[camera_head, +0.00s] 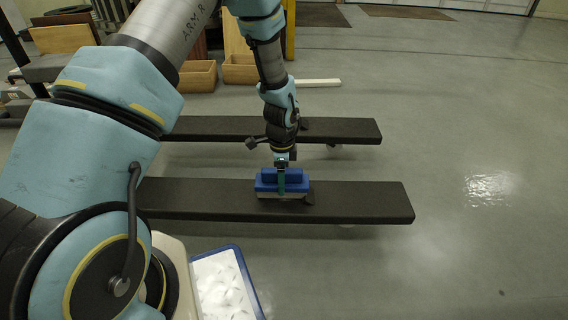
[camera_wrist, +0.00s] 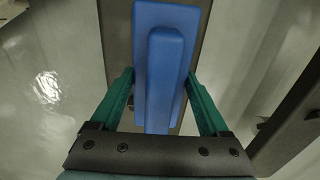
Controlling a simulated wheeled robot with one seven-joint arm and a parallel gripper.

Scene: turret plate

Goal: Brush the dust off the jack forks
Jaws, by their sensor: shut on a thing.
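Two long dark jack forks lie across the head view, the near fork (camera_head: 365,203) and the far fork (camera_head: 345,130). My gripper (camera_head: 282,182) has its green fingers on either side of a blue brush (camera_head: 268,178) and is shut on its raised grip. The brush is upright over the middle of the near fork, its pale underside at or just above the top; I cannot tell if it touches. In the wrist view the brush (camera_wrist: 171,14) covers part of the near fork (camera_wrist: 118,45). No dust is clearly visible on the forks.
A blue-rimmed tray (camera_head: 240,258) with white contents stands at the lower middle, near my base. Wooden boxes (camera_head: 240,70) and a pale bar (camera_head: 318,83) lie behind the far fork. The grey floor to the right (camera_head: 480,130) is clear.

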